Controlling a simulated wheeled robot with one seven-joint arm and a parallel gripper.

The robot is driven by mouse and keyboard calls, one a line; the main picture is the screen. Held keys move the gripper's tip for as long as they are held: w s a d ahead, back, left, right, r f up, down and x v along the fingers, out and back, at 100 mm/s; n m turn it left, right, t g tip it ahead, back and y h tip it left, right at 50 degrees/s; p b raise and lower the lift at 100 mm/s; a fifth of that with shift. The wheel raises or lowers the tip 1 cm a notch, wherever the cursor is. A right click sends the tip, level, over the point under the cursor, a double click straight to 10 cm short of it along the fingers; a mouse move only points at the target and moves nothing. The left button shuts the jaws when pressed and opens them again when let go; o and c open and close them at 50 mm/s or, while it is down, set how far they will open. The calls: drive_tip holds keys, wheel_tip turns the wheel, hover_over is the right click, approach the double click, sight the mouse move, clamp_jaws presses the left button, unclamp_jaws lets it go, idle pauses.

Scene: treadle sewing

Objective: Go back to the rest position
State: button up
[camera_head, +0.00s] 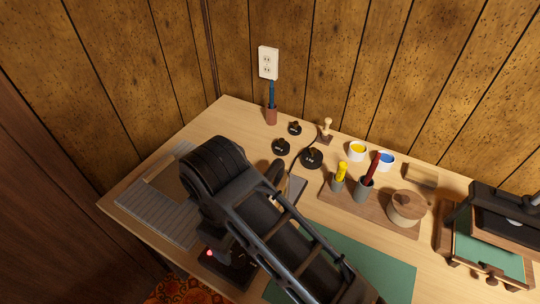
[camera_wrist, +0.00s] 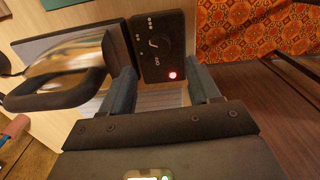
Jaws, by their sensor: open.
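My gripper (camera_wrist: 163,82) is open and empty in the wrist view, its two fingers well apart. A dark control box (camera_wrist: 158,45) with a knob and a lit red light shows just beyond and between the fingertips. A shiny metal iron with a black handle (camera_wrist: 60,95) lies to the left of the fingers; I see no contact with it. In the head view my arm reaches over the table and hides my gripper and most of the iron. The dark box (camera_head: 212,262) shows partly beside the arm, its red light on.
The wooden table (camera_head: 160,225) holds a grey ribbed mat (camera_head: 150,208) at left and a green mat (camera_head: 385,268) at front right. Black discs, a stamp, paint pots, a wooden rack with cups and a round lidded box (camera_head: 407,206) stand behind. A panelled wall closes the back.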

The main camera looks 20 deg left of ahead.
drive_tip(key=s+a+f+m+y, duration=0.2)
drive_tip(key=s+f+m+y, duration=0.15)
drive_tip(key=s+y, duration=0.25)
drive_tip(key=s+d+m+t, duration=0.2)
drive_tip(key=d+m+t, duration=0.2)
drive_tip(key=d, duration=0.4)
drive_tip(key=s+d+m+t+h, duration=0.1)
drive_tip(key=s+d+m+t, duration=0.15)
drive_tip(key=d+m, duration=0.4)
drive_tip(key=s+d+m+t, duration=0.2)
drive_tip(key=d+t, duration=0.2)
drive_tip(key=d, duration=0.6)
drive_tip(key=s+d+r+t+h, duration=0.2)
drive_tip(key=s+d+r, duration=0.3)
drive_tip(key=d, duration=0.3)
drive_tip(key=s+d+r+m+t+h, duration=0.1)
drive_tip(key=s+d+r+t+h, duration=0.1)
drive_tip(key=s+d+r, duration=0.3)
drive_tip(key=d+r+h, duration=0.1)
drive_tip(key=d+r, duration=0.2)
drive_tip(key=d, duration=0.1)
drive_tip(key=shift+s+r+m, duration=0.2)
drive_tip(key=shift+r+m, duration=0.1)
